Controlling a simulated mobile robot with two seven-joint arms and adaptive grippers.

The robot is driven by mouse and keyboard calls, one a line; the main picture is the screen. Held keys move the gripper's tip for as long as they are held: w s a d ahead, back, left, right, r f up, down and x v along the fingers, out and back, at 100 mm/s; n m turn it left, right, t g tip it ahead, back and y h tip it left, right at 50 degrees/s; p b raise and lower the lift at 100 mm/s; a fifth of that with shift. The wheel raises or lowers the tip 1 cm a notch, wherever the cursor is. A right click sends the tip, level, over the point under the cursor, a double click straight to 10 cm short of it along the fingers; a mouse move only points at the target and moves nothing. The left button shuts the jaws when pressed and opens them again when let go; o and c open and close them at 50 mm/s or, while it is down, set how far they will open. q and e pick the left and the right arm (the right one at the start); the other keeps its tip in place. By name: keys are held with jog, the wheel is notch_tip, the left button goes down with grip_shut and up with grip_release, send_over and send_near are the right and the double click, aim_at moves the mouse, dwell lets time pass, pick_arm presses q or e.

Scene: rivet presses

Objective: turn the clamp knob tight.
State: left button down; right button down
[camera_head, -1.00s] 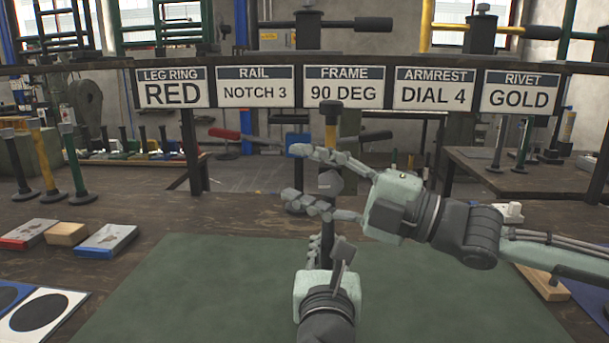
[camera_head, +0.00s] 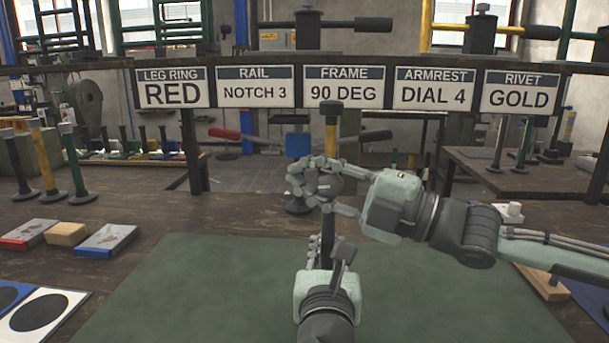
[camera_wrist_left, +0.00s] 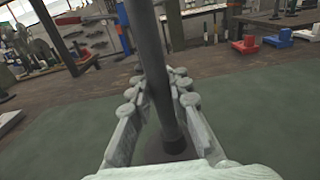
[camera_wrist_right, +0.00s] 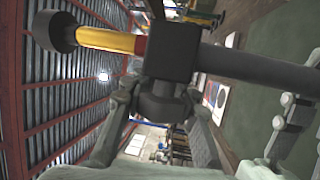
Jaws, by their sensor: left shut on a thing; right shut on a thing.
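A dark upright post (camera_wrist_left: 150,45) with a yellow upper part (camera_head: 331,139) and dark cap stands on the green mat. A black clamp block (camera_wrist_right: 168,52) sits around the post, and a dark round clamp knob (camera_wrist_right: 160,101) sticks out from it. My right gripper (camera_head: 318,185) reaches in from the right and is shut on the knob; it mostly hides the knob in the head view. My left gripper (camera_head: 323,250) is lower down and is shut on the post, below the clamp and above the post's round base (camera_wrist_left: 172,150).
The green mat (camera_head: 180,300) is clear around the post. Coloured blocks (camera_head: 67,233) and a card with dark discs (camera_head: 40,312) lie at the left. Several short posts (camera_head: 43,160) stand behind them. A sign rail (camera_head: 345,86) crosses the back.

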jog(key=shift+a, duration=0.1)
jog(key=shift+d+r+m+t+y, duration=0.1)
jog(key=shift+r+m+t+y, duration=0.15)
jog(key=shift+m+t+y, duration=0.3)
jog(key=shift+d+r+m+t+y, duration=0.1)
jog(key=shift+r+m+t+y, duration=0.2)
jog(key=shift+y, duration=0.35)
jog(key=c, duration=1.2)
grip_release()
jog(key=shift+d+f, duration=0.1)
jog(key=v, duration=1.2)
jog(key=shift+s, duration=0.1)
jog(key=shift+o, duration=0.2)
